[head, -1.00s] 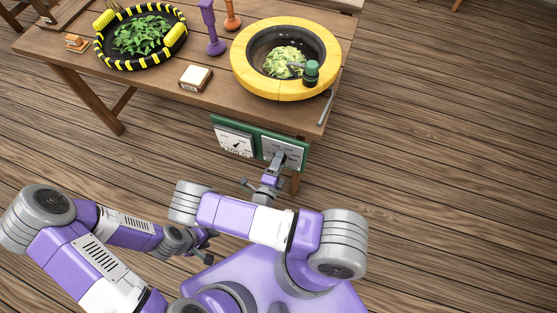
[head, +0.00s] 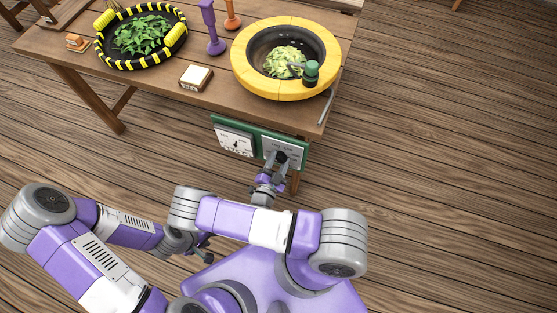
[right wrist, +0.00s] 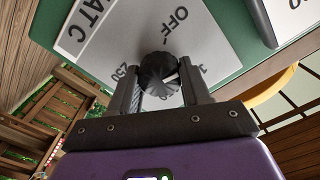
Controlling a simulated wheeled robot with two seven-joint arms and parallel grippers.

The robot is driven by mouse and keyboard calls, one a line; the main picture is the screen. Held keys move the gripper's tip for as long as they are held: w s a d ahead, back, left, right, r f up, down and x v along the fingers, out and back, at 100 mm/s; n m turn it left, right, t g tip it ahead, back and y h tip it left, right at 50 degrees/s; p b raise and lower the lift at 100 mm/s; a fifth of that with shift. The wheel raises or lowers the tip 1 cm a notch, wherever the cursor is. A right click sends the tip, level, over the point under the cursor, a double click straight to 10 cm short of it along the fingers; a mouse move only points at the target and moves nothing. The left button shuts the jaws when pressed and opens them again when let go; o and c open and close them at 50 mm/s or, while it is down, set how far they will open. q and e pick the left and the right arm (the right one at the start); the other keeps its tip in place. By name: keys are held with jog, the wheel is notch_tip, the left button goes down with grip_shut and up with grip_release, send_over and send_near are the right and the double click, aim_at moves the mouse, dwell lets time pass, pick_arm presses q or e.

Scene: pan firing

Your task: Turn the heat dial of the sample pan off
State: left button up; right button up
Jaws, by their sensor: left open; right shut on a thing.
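The heat dial (right wrist: 159,72) is a ribbed black knob on a white plate (right wrist: 98,30) marked OFF, 250 and other figures. My right gripper (right wrist: 160,92) is shut on it, one finger on each side. The gripper hides part of the scale, and I cannot tell which mark the dial points to. In the head view the plate (head: 294,147) sits on the green panel (head: 257,129) under the table's front edge. A yellow-rimmed pan (head: 246,77) with pale green leaves stands above it. My left gripper (head: 203,252) is open and empty, low and left of the panel.
A black-and-yellow pan (head: 105,54) with dark green leaves stands at the table's left. A small cream block (head: 196,77), a purple stand (head: 213,30) and an orange stand (head: 232,15) are between the pans. A gauge plate (head: 235,141) is left of the dial.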

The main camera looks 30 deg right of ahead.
jog(key=n, duration=0.4)
jog(key=shift+n, duration=0.3)
jog(key=n, duration=0.4)
jog(key=shift+n, duration=0.4)
jog(key=shift+r, duration=0.1)
jog(key=o, duration=1.1)
jog(key=shift+c, duration=0.2)
jog(key=shift+a, duration=0.1)
jog(key=v, duration=0.7)
jog(key=shift+s+a+p, duration=0.15)
jog(key=shift+p, duration=0.25)
